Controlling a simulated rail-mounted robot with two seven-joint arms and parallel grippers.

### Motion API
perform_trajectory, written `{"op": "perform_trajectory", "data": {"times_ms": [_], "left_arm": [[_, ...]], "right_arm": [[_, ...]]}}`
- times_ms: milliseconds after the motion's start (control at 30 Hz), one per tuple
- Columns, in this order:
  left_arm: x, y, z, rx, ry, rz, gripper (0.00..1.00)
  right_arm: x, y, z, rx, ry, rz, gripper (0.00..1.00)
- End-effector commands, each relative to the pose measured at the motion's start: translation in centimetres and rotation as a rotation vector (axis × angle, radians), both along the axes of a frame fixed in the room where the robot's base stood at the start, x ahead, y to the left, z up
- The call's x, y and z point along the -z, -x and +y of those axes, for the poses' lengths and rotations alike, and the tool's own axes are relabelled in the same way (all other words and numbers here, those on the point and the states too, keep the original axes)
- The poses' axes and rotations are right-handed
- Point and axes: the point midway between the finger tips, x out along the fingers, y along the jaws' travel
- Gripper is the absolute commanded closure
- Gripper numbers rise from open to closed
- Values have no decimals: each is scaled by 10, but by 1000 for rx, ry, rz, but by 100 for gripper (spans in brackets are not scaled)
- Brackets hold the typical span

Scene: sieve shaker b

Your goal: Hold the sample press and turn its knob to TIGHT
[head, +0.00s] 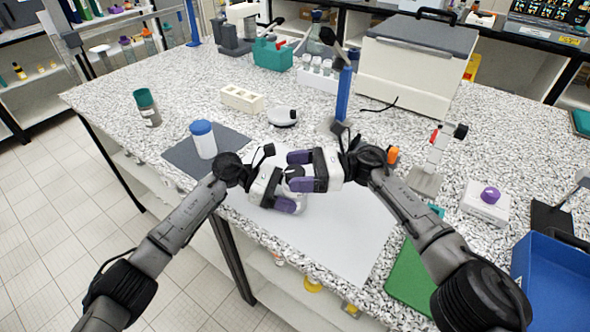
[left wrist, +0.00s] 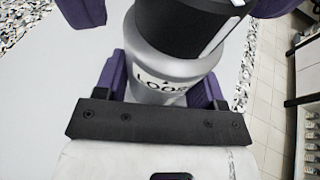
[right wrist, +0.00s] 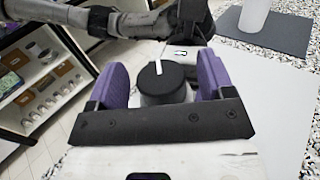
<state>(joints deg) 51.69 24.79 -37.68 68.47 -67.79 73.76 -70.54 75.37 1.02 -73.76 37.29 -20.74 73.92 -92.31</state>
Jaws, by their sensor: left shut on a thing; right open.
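The sample press is a grey cylinder (left wrist: 165,72) with a black knob (right wrist: 160,78) on top. In the left wrist view its body carries a label that reads "LOOS", with the rest cut off. My left gripper (left wrist: 158,85) is shut on the body, one purple finger on each side. My right gripper (right wrist: 161,82) is open, its fingers on either side of the knob with gaps visible. A white pointer line on the knob's top runs toward its edge in the right wrist view. In the head view both grippers largely hide the press.
The press is over a white mat (head: 340,235) at the bench's front edge. A blue-lidded white jar (head: 204,142) stands on a dark mat (head: 180,158) to the left. A green mat (head: 412,275) and blue tray (head: 550,275) lie to the right, near a purple-knobbed block (head: 480,208).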

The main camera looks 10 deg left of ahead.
Motion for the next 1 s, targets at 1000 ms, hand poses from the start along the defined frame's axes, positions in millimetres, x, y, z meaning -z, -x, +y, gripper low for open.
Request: {"op": "perform_trajectory", "data": {"times_ms": [1000], "left_arm": [[1,0,0,-2,-1,2,59]], "right_arm": [[0,-36,-108,1,0,0,25]]}}
